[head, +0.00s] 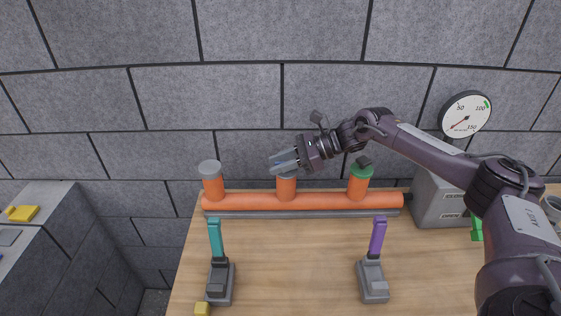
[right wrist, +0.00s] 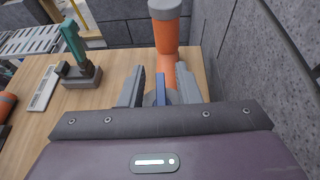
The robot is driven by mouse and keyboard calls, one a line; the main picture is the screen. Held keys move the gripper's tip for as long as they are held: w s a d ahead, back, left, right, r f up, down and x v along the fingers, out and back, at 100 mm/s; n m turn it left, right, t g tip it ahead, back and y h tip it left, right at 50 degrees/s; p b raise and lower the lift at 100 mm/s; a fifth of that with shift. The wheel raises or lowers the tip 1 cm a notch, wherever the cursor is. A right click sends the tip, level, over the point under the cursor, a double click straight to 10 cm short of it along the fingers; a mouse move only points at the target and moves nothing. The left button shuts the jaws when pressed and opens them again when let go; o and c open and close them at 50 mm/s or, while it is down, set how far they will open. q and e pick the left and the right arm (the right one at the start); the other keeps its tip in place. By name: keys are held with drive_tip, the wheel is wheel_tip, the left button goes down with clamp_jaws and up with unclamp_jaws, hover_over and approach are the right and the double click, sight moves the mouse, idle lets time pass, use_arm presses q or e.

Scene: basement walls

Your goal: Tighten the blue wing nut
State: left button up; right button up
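The blue wing nut (right wrist: 160,90) shows in the right wrist view as a narrow upright blue piece between the two grey fingers. In the head view the gripper mostly hides it. My right gripper (head: 284,161) is at the top of the middle orange stub (head: 286,189). In the right wrist view my right gripper (right wrist: 160,86) is open, with a finger on each side of the blue piece and a visible gap to each. I cannot tell how far down the fingers reach around it. My left gripper is not in view.
An orange pipe (head: 310,202) runs along the wall edge of the wooden table (head: 295,265). A grey-capped stub (head: 212,180) and a green-capped stub (head: 360,182) flank the middle one. Teal (head: 216,240) and purple (head: 377,237) levers stand in front. A gauge (head: 465,115) is at right.

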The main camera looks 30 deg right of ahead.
clamp_jaws()
drive_tip(key=shift+f+t, duration=0.1)
drive_tip(key=shift+t, duration=0.2)
drive_tip(key=m+t+h+b, duration=0.2)
drive_tip(key=m+t, duration=0.1)
drive_tip(key=shift+w+d+f+m+b, duration=0.1)
drive_tip(key=shift+d+f+m+b, duration=0.1)
drive_tip(key=shift+m+b, duration=0.1)
drive_tip(key=m+t+h+b, duration=0.2)
drive_tip(key=m+h, duration=0.1)
drive_tip(key=m+t+h+b, duration=0.2)
drive_tip(key=shift+w+d+r, duration=0.15)
drive_tip(key=shift+w+d, duration=0.05)
drive_tip(key=shift+w, duration=0.1)
drive_tip(key=m+h, duration=0.2)
drive_tip(key=m+t+h+b, duration=0.1)
drive_tip(key=m+h, duration=0.1)
drive_tip(key=shift+w+d+r+b, duration=0.1)
drive_tip(key=shift+d+b, duration=0.05)
drive_tip(key=shift+b, duration=0.15)
drive_tip(key=shift+d+m+g+h+b, duration=0.15)
drive_tip(key=shift+d+m+h, duration=0.05)
drive_tip(key=shift+m+h, duration=1.05)
drive_tip(key=shift+d+m+g+h+b, duration=0.2)
drive_tip(key=shift+m+h, duration=0.75)
drive_tip(key=shift+h, duration=0.5)
